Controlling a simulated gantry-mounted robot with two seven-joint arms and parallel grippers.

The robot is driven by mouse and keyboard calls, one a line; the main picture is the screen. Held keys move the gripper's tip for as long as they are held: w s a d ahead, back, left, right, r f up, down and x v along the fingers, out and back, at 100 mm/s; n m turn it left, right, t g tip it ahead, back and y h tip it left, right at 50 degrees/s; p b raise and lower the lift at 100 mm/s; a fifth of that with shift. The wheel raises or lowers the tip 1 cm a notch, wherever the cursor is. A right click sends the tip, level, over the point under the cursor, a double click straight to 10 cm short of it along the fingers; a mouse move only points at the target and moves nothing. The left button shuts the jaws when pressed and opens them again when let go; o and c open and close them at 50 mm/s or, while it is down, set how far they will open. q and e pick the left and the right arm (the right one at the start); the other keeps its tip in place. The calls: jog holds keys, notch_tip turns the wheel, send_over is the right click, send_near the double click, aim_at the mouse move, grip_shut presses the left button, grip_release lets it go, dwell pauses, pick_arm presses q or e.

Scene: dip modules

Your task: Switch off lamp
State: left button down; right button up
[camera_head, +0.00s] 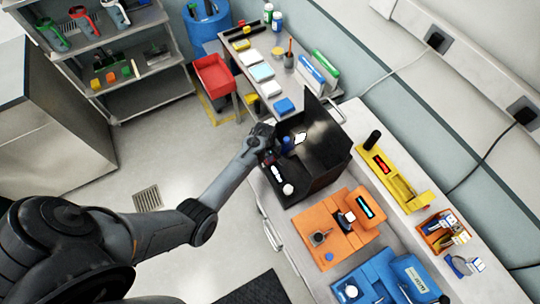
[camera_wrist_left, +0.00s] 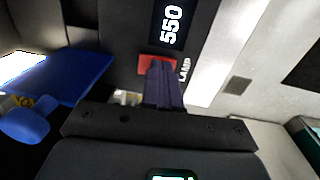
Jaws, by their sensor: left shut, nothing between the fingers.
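A black box module (camera_head: 322,178) with its lid raised stands on the bench. A bright white patch (camera_head: 300,138) shows inside it. In the left wrist view, a red switch (camera_wrist_left: 146,65) sits beside the word LAMP, below a display (camera_wrist_left: 170,25) reading 550. My left gripper (camera_head: 267,152) is at the left front side of the black box. In the wrist view its fingers (camera_wrist_left: 161,66) are shut and empty, with their tips over the red switch and hiding part of it. I cannot tell whether they touch it. My right gripper is not in view.
A blue part with a knob (camera_wrist_left: 60,78) lies left of the fingers. An orange module (camera_head: 335,240), a blue module (camera_head: 375,280) and a yellow module (camera_head: 400,185) stand near the box. A red bin (camera_head: 214,76) is behind.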

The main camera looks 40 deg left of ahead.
pick_arm(q)
jog(key=r+p, duration=0.2)
jog(key=p, duration=0.1)
jog(key=r+p, duration=0.2)
jog(key=r, duration=0.1)
jog(key=shift+s+p, duration=0.2)
jog(key=shift+p, duration=0.2)
jog(key=shift+s+a+r+b, duration=0.1)
jog(key=shift+r+b, duration=0.2)
jog(key=shift+b, duration=0.2)
notch_tip(320, 180, up, 8)
jog(key=s, duration=0.1)
jog(key=shift+a+b, duration=0.15)
jog(key=shift+b, duration=0.2)
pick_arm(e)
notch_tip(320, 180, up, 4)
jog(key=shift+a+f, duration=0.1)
pick_arm(q)
jog(key=shift+s+r, duration=0.1)
jog(key=shift+r, duration=0.05)
